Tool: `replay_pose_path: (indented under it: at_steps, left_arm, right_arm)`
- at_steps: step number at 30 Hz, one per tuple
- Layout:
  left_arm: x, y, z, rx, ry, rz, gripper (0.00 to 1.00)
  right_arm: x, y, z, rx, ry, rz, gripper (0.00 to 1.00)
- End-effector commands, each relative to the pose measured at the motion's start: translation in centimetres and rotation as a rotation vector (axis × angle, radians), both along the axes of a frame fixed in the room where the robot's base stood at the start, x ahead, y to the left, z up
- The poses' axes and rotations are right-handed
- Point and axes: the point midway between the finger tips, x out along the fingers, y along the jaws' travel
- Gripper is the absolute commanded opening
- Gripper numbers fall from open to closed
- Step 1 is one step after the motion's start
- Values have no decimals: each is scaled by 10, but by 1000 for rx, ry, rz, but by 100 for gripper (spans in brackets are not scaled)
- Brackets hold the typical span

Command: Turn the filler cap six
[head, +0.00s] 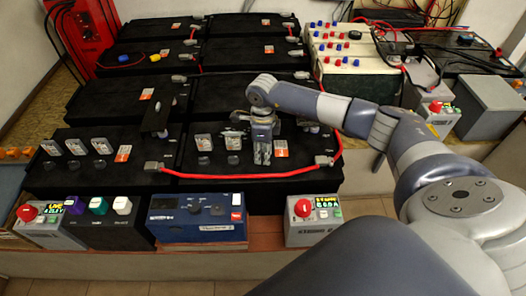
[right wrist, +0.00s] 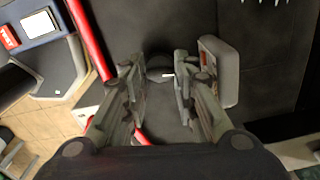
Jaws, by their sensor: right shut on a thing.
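My right gripper (head: 262,155) reaches down onto the front-right black battery (head: 300,168). In the right wrist view, its two fingers (right wrist: 160,76) stand on either side of a small dark round cap (right wrist: 160,63) and are shut on it. The cap has a pale mark at its near side. In the head view the gripper hides this cap. Two other dark caps (head: 204,160) show to the left of the gripper, each in front of a pale tag. More dark caps (head: 75,165) line the front-left battery. My left gripper is not in view.
A red cable (head: 240,177) runs along the battery front, close to the gripper. A blue device (head: 197,218) and grey boxes with red buttons (head: 303,208) stand on the lower ledge. A cream battery (head: 350,62) stands at the back. My right arm covers the right side.

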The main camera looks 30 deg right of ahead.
Motion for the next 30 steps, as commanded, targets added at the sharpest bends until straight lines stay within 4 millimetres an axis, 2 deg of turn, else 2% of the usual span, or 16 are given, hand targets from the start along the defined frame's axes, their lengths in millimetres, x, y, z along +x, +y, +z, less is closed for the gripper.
replay_pose_path:
  at_steps: [11,30]
  left_arm:
    - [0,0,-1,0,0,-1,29]
    - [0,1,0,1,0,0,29]
  right_arm:
    - [1,0,1,1,-2,-136,3]
    - [1,0,2,1,-3,-723,3]
